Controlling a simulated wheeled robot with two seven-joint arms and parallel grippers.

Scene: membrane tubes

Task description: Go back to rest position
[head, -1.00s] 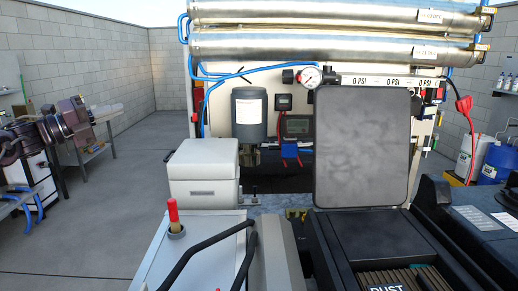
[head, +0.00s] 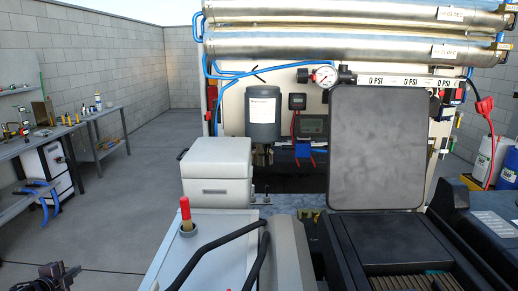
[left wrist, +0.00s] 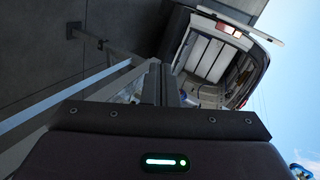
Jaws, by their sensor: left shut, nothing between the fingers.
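My left gripper (head: 50,277) shows at the bottom left corner of the head view, low over the concrete floor and partly cut off by the frame edge. Its fingers are shut with nothing between them, and it touches nothing there. In the left wrist view its dark housing fills the bottom, with the fingers (left wrist: 164,84) pointing up the picture. Two steel membrane tubes (head: 340,42) lie horizontally across the top of the rig in the head view, far from the gripper. My right gripper is in neither view.
A workbench (head: 70,128) with tools stands at the left, with open floor (head: 120,200) between it and the rig. A light grey box (head: 216,170) and a white cabinet with a red-handled item (head: 186,213) are in front. The wrist view shows an open van (left wrist: 215,58).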

